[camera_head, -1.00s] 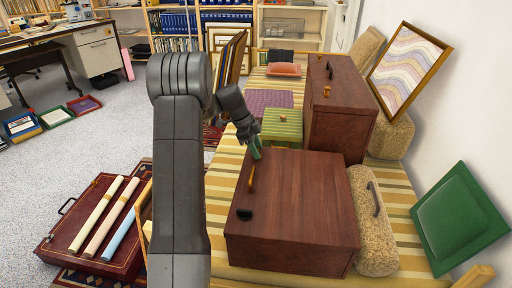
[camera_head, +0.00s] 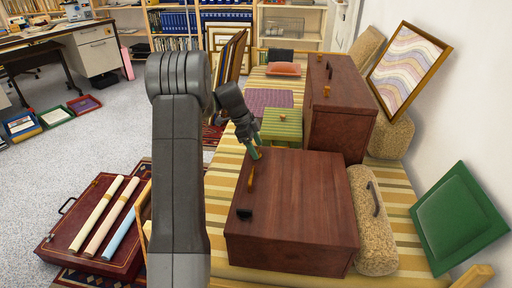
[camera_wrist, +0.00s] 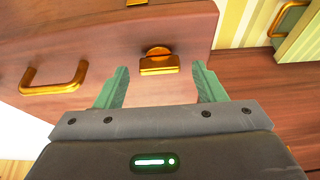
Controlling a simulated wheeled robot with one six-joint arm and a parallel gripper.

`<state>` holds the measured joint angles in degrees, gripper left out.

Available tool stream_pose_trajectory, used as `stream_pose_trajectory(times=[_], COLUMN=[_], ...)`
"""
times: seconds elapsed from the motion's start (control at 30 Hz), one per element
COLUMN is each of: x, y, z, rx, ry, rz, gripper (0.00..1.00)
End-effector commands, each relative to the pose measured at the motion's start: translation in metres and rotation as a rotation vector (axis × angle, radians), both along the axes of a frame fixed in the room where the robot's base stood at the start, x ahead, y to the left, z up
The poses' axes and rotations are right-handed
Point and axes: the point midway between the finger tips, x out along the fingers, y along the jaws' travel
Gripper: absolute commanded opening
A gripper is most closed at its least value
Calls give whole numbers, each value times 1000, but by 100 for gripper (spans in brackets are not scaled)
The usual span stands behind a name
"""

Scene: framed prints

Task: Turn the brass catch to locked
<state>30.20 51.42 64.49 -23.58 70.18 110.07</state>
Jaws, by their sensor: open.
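The brass catch (camera_wrist: 158,64) is on the reddish-brown wooden face of a case, with a rounded part above a rectangular plate in the wrist view. My gripper (camera_wrist: 160,68) is open, its two green fingers on either side of the catch, apart from it; nothing is between them but the catch. The case (camera_head: 300,215) lies on the striped cloth in the head view, with my gripper (camera_head: 255,151) at its far left corner. The catch cannot be made out in the head view.
A brass handle (camera_wrist: 52,80) sticks out left of the catch. A second wooden case (camera_head: 340,110) and a green striped box (camera_head: 282,125) stand behind. A beige textured case (camera_head: 372,220) lies close on the right. A dark red case with rolls (camera_head: 92,250) is at lower left.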

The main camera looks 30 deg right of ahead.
Motion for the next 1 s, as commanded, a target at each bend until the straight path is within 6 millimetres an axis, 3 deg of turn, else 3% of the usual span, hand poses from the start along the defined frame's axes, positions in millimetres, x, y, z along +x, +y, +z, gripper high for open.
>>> stream_pose_trajectory(times=[0.5, 0.7, 1.0], x=[27, 32, 33], y=[31, 36, 37], z=[102, 119, 120], rx=[0, -1, -1], ry=[-2, -1, -1], rz=[1, -1, -1], gripper=[64, 64, 64])
